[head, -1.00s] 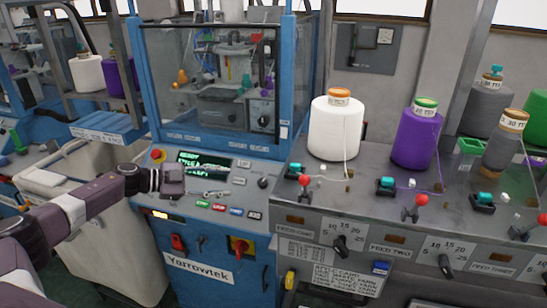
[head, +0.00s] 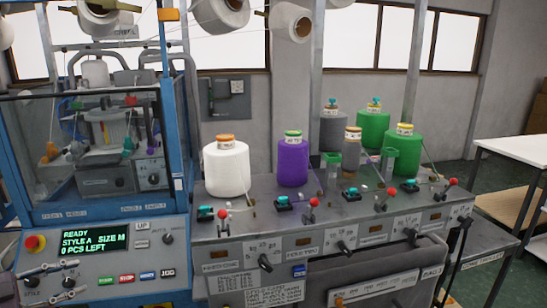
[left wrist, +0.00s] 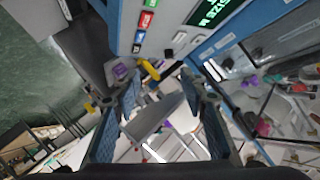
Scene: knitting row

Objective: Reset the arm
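My left gripper (head: 72,278) is at the lower left of the head view, in front of the knitting machine's control panel (head: 110,262). I cannot tell the exact gap to the panel. My right gripper is in neither view.
Right of the panel, a grey bench carries a white cone (head: 226,170), a purple cone (head: 293,163), green cones (head: 403,155) and red-tipped levers (head: 309,204). The display (head: 93,240) reads READY. A white table (head: 515,146) stands at the far right.

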